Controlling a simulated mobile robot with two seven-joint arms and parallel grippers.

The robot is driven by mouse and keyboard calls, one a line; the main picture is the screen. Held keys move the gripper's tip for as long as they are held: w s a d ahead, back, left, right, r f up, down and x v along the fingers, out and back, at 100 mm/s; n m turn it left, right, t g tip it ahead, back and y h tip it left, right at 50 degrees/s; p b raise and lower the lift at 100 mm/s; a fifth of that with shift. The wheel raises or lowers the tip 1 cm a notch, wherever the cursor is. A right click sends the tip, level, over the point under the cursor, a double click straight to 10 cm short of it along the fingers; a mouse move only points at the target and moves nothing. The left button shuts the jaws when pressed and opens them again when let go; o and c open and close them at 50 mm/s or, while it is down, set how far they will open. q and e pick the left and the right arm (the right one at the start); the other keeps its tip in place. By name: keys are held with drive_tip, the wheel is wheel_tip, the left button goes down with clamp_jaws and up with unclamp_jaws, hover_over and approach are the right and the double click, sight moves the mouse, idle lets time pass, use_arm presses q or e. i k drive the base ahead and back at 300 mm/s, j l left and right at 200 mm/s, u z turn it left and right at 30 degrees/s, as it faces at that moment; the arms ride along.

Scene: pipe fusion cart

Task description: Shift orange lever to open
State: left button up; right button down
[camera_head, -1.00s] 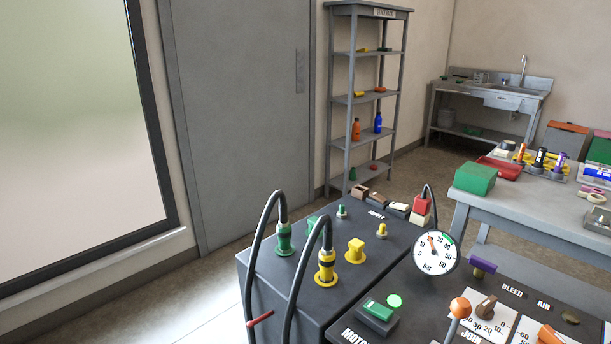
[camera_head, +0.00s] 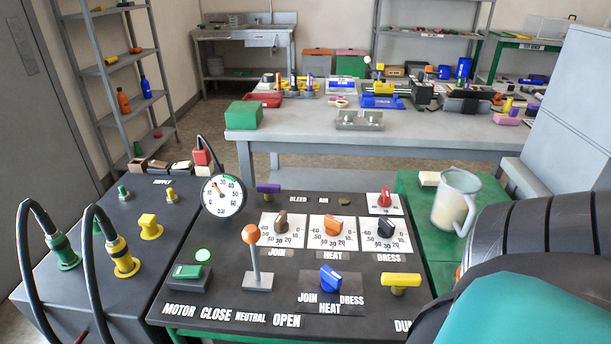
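The orange lever (camera_head: 250,234) stands on the dark control panel (camera_head: 212,288). It has an orange ball knob on a grey shaft that rises from a grey base block. The shaft looks nearly upright. The labels CLOSE, NEUTRAL and OPEN run left to right along the panel's front edge, in front of the lever. Neither of my grippers shows in the head view.
A pressure gauge (camera_head: 222,195) stands left of the lever, with hoses on green (camera_head: 63,252) and yellow (camera_head: 122,258) fittings further left. Orange, brown and blue (camera_head: 330,279) knobs sit to the right. A clear jug (camera_head: 455,202) and a large black ribbed object fill the right side.

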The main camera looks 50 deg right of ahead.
sight(251, 234)
drive_tip(key=z, duration=1.15)
drive_tip(key=l+z, duration=0.25)
